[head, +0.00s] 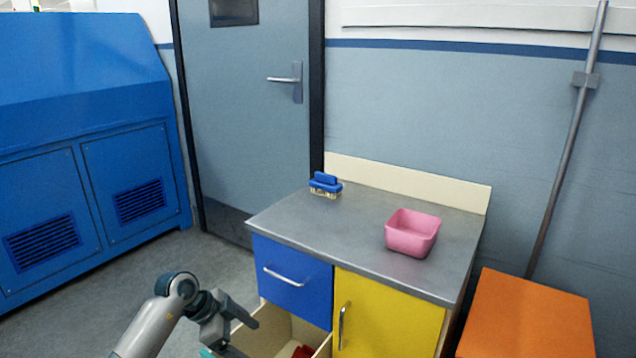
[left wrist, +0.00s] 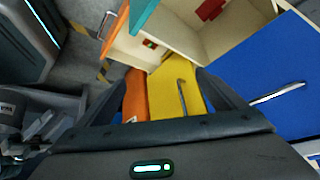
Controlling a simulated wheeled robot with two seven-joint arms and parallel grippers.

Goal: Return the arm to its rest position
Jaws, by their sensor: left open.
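My left arm comes in at the bottom left of the head view, with its gripper (head: 222,332) beside the open drawer (head: 262,331) of the cabinet. In the left wrist view the gripper (left wrist: 160,78) has its two dark fingers spread apart, and nothing is held between them. The yellow door (left wrist: 165,98) and an orange surface (left wrist: 134,97) show beyond the gap. A red object (head: 302,352) lies inside the drawer, and a red piece also shows in the left wrist view (left wrist: 209,9). My right gripper is in neither view.
The metal countertop (head: 330,237) carries a blue brush (head: 325,185) and a pink bowl (head: 412,232). The blue upper drawer (head: 291,279) looks shut. An orange box (head: 530,315) stands right of the cabinet. Grey floor (head: 190,263) is open towards the blue machine (head: 80,150).

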